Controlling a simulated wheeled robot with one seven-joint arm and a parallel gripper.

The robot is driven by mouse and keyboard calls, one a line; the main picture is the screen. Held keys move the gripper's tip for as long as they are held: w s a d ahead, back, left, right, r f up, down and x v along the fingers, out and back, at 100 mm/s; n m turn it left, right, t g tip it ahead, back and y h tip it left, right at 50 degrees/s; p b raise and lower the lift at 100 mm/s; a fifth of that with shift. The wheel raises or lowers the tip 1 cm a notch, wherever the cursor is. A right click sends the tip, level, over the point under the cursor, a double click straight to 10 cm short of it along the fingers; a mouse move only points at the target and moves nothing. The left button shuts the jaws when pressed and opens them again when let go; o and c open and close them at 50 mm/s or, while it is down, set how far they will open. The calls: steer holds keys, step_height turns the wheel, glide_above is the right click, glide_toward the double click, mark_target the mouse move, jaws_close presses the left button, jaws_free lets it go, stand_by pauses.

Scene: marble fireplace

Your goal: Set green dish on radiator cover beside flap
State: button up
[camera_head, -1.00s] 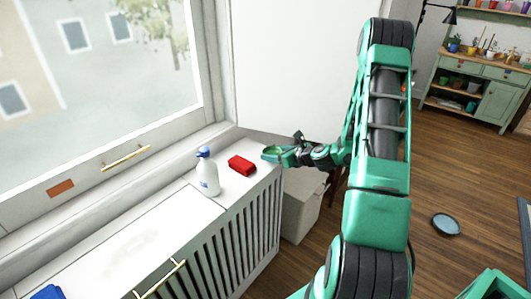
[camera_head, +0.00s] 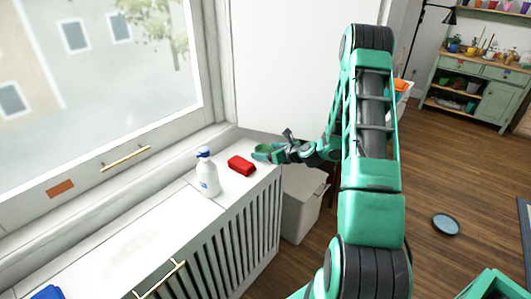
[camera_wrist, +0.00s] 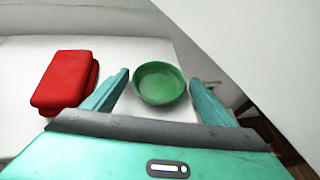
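The green dish (camera_wrist: 160,84) is a small round bowl, upright near the right end of the white radiator cover (camera_head: 120,236). In the wrist view it lies between the fingertips of my gripper (camera_wrist: 160,80), with narrow gaps on both sides, so the gripper looks open around it. In the head view my gripper (camera_head: 268,153) is low at the cover's far end, and the dish is hard to tell from the green fingers. Whether the dish's base touches the cover is not clear. A panel with a brass handle (camera_head: 160,279) may be the flap; I cannot tell.
A folded red cloth (camera_head: 241,165) lies just left of the gripper, also close to the left finger in the wrist view (camera_wrist: 66,82). A wall (camera_head: 290,70) rises behind. A pale box (camera_head: 300,210) stands below the cover's end.

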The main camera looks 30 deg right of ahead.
stand_by(0.3)
steer(key=s+a+r+n+g, duration=0.2)
steer(key=s+r+n+g, duration=0.2)
steer(key=s, duration=1.1)
steer(key=s+a+r+n+g+h, duration=0.1)
steer(key=s+a+r+n+g, duration=0.2)
steer(key=s+r+n, duration=0.6)
steer(key=s+a+r+n+g, duration=0.3)
steer(key=s+r+n+g, duration=0.2)
steer(key=s+n, duration=0.9)
steer(key=s+r, duration=0.2)
steer(key=s, duration=0.5)
steer(key=shift+s+a+r+n+g+h, duration=0.15)
steer(key=shift+s+r+n+g+h, duration=0.15)
steer(key=shift+s+r+n+g, duration=0.1)
steer(key=shift+w+f, duration=0.1)
steer(key=shift+w, duration=0.1)
